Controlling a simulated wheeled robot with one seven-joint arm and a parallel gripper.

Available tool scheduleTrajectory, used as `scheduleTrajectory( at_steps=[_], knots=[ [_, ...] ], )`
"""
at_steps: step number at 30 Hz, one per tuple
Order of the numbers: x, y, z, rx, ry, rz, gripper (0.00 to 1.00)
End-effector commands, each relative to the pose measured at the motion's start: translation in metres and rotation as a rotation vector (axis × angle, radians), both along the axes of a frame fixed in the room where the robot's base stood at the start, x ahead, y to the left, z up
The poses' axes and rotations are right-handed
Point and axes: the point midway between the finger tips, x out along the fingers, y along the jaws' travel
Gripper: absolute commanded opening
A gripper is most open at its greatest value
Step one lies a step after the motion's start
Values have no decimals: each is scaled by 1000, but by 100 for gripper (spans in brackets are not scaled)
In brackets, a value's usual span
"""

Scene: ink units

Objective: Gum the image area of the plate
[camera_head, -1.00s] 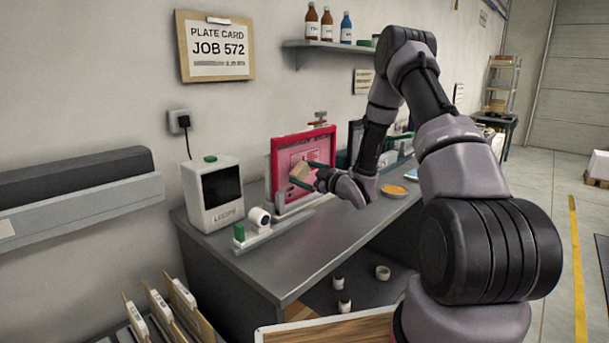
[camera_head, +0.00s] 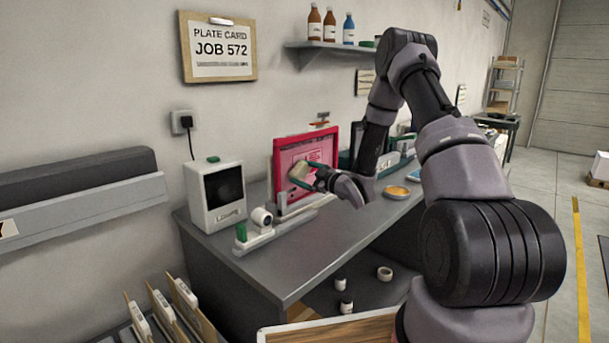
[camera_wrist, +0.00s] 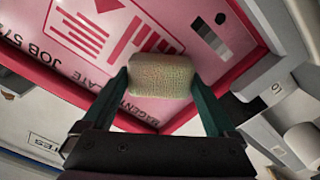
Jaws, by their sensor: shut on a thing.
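The plate (camera_head: 290,157) is a pink sheet in a red frame, standing upright on the bench against the wall. In the wrist view the plate (camera_wrist: 100,65) shows dark pink image blocks, a grey step scale and the words "JOB 57" and "MAGENTA PLATE". My gripper (camera_head: 306,176) is in front of the plate, its green fingers shut on a pale, rough-textured sponge (camera_wrist: 160,75). In the wrist view the sponge overlaps the plate's image area near the grey scale. I cannot tell whether it touches the surface. The sponge (camera_head: 300,171) also shows in the head view.
A white device with a dark screen (camera_head: 214,193) stands left of the plate. A shallow dish with orange contents (camera_head: 397,192) sits right of my gripper. Bottles (camera_head: 330,25) stand on the wall shelf. The front of the bench (camera_head: 300,255) is clear.

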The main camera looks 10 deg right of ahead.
Motion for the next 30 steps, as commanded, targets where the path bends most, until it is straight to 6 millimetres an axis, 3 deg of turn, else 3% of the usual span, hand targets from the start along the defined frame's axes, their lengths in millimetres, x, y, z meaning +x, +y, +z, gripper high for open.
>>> scheduleTrajectory(
  at_steps=[17, 30],
  knots=[
    [8, 5, 0, 0, -1, 1, 48],
    [25, -22, 0, 0, -1, 1, 48]
  ],
)
